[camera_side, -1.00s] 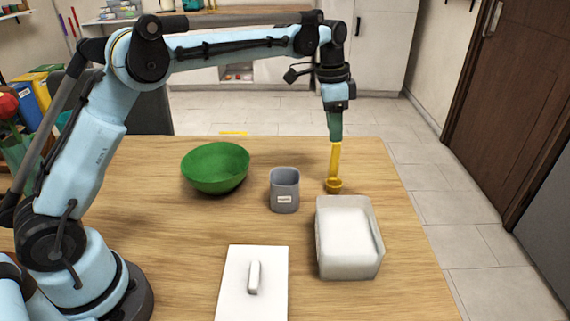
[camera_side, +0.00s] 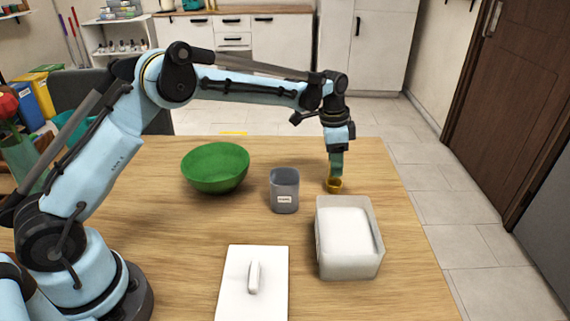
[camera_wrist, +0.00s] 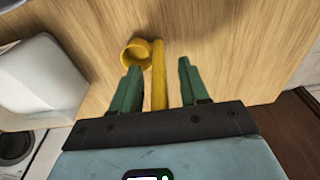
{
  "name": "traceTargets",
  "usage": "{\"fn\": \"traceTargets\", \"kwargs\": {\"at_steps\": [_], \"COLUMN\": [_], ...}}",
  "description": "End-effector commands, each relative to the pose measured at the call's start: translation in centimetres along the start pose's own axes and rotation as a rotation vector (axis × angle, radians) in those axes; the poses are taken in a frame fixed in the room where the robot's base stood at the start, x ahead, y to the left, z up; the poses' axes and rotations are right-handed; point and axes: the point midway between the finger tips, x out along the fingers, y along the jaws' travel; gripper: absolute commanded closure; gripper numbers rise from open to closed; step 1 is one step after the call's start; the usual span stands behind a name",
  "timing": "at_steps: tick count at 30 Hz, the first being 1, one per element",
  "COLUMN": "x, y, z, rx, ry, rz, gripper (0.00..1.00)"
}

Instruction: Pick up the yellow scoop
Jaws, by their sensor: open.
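The yellow scoop (camera_side: 333,186) stands on the wooden table, behind the white bin and right of the grey cup. In the side view only its bowl end shows clearly; my gripper hides the handle. My gripper (camera_side: 336,172) is low over the scoop and points down. In the wrist view the scoop's round bowl (camera_wrist: 138,54) lies just beyond the left fingertip, and its straight handle (camera_wrist: 158,75) runs between the two green fingers. My gripper (camera_wrist: 158,78) is open, with a visible gap on each side of the handle.
A white open bin (camera_side: 372,262) stands just in front of the scoop. A grey labelled cup (camera_side: 284,191) and a green bowl (camera_side: 215,168) stand to the left. A white lid with a handle (camera_side: 240,285) lies at the front. The table right of the scoop is clear.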

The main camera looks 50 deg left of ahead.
Motion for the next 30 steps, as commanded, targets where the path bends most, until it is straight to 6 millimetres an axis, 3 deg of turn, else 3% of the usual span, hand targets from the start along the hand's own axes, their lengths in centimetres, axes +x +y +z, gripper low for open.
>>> {"fn": "traceTargets", "kwargs": {"at_steps": [3,12,23,30], "x": [0.0,-0.1,-0.3,-2.4], "y": [0.0,0.0,0.0,0.0], "z": [0.0,0.0,0.0,-0.3], "rx": [0.000,0.000,0.000,0.000], "ry": [0.000,0.000,0.000,0.000], "rz": [0.000,0.000,0.000,0.000], "gripper": [0.55,1.00,1.00,1.00]}}
